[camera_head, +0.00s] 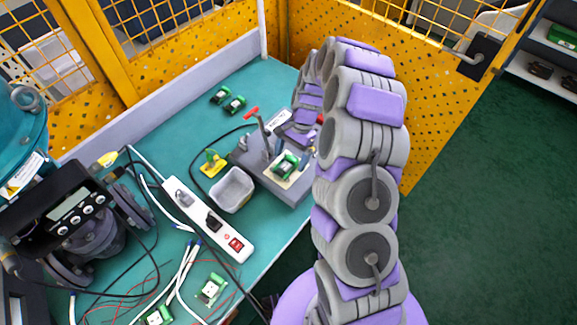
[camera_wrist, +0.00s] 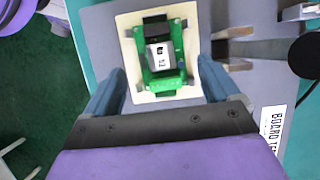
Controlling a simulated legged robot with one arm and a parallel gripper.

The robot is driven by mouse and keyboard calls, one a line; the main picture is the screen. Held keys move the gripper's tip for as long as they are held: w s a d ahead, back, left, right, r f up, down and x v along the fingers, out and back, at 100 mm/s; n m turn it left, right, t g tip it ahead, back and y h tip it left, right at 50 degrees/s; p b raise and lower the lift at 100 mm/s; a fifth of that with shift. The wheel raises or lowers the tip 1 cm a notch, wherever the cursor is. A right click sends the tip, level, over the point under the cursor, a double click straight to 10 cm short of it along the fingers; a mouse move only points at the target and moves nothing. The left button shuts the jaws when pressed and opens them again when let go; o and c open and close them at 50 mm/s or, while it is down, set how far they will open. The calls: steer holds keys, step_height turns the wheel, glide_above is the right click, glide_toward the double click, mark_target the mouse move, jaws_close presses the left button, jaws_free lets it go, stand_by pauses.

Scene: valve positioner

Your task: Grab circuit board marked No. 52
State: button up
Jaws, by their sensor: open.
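A green circuit board (camera_wrist: 162,58) with a black block and a pale label sits on a cream pad in the wrist view. The label seems to read 52, but it is small. In the head view this board (camera_head: 285,166) rests on a grey test fixture (camera_head: 262,170) on the teal bench. My gripper (camera_wrist: 160,85) is open, with one blue-grey finger on each side of the board's lower part. The board lies between and slightly beyond the fingers, and I see no contact. In the head view my arm hides part of the fixture, and the fingers cannot be made out.
A red-handled lever (camera_head: 252,113) stands on the fixture. A grey bin (camera_head: 232,190) and a white power strip (camera_head: 208,219) lie to its left. Other green boards (camera_head: 228,100) lie at the back, and more (camera_head: 211,289) lie in front among loose cables. Yellow perforated panels (camera_head: 365,90) border the bench.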

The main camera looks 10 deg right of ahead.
mark_target(286, 166)
steer(key=shift+x, duration=0.85)
steer(key=shift+s+a+f, duration=0.1)
steer(key=shift+s+a, duration=0.1)
steer(key=shift+a, duration=0.45)
steer(key=shift+d, duration=0.1)
steer(key=c, duration=1.4)
steer(key=shift+c, duration=0.2)
